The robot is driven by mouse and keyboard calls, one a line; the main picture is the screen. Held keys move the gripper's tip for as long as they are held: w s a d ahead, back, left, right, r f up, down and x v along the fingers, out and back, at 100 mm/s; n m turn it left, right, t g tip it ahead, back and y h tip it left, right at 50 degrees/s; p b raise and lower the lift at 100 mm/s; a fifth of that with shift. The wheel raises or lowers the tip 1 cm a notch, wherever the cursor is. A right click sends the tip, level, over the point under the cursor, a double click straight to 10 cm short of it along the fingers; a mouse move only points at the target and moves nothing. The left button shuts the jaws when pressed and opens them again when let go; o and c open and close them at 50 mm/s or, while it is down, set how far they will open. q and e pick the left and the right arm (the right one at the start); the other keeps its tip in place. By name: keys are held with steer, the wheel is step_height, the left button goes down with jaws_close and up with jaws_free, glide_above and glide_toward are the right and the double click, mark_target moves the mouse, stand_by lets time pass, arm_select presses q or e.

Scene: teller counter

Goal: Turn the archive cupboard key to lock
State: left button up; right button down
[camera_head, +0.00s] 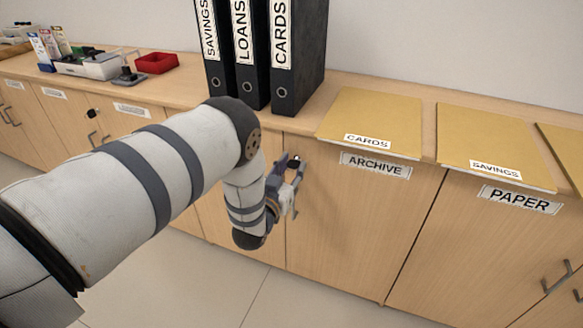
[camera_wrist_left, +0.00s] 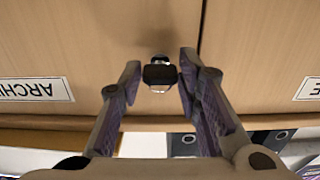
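The archive cupboard door (camera_head: 345,225) is closed and carries an ARCHIVE label (camera_head: 376,165), which appears upside down in the left wrist view (camera_wrist_left: 36,90). The key (camera_wrist_left: 160,74) has a dark head and a bright metal part, and sits at the cupboard front near the door gap. My left gripper (camera_head: 293,180) is at the upper left of the archive door. In the left wrist view its two fingers (camera_wrist_left: 159,80) are open, one on each side of the key head, with visible gaps. In the head view the gripper mostly hides the key. My right gripper is not in view.
Black binders (camera_head: 297,55) stand on the counter above the gripper. A CARDS folder (camera_head: 372,120) and a SAVINGS folder (camera_head: 490,145) lie by the counter's front edge. The PAPER cupboard (camera_head: 455,250) is to the right. The floor (camera_head: 300,300) in front is clear.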

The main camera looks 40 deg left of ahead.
arm_select(q)
jaws_close()
steer(key=n, duration=0.3)
steer(key=shift+n, duration=0.3)
steer(key=n, duration=0.4)
steer(key=shift+n+p, duration=0.3)
steer(key=n, duration=0.4)
steer(key=shift+f, duration=0.1)
steer(key=shift+n+b, duration=0.75)
steer(key=shift+n, duration=2.05)
